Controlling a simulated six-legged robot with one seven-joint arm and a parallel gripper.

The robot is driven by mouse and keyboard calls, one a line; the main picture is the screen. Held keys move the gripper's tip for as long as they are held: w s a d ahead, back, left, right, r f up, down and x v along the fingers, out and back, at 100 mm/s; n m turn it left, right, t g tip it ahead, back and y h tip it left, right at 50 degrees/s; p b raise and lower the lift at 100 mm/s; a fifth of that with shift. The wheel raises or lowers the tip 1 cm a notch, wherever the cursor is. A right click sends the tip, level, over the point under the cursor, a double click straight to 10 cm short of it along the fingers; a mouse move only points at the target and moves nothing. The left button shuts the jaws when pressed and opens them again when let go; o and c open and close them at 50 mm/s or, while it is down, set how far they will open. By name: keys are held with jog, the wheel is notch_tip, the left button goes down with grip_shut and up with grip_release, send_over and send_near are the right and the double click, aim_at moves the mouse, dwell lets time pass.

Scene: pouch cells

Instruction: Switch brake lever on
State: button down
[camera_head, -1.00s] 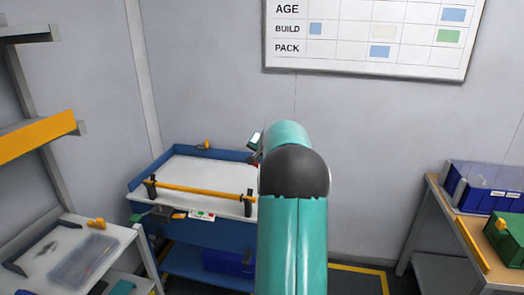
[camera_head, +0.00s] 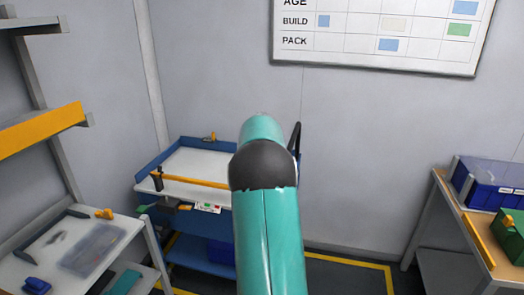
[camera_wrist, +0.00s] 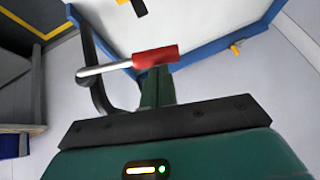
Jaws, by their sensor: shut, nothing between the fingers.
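The brake lever (camera_wrist: 155,57) shows in the wrist view as a red grip on a pale metal rod that runs left. My gripper (camera_wrist: 157,75) is shut and empty, its green fingertips right at the red grip's lower edge. I cannot tell whether they touch. In the head view, the blue cart (camera_head: 148,187) with a white top stands against the back wall, and a label with green and red marks (camera_head: 208,207) is on its front. My arm hides the cart's right part; I cannot make out the lever or my fingertips there.
A black curved tube (camera_wrist: 94,75) is left of my fingers. A grey shelf bench (camera_head: 60,240) stands at left, a table with blue and green boxes (camera_head: 490,185) at right. Floor with yellow lines shows between.

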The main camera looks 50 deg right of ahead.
notch_tip(320, 180, down, 9)
jog(key=w+n+g+h, duration=0.2)
jog(key=g, duration=0.4)
jog(key=shift+a+n+g+h, duration=0.3)
jog(key=shift+a+g+h, duration=0.1)
jog(key=shift+a, duration=0.05)
jog(key=shift+s, duration=0.1)
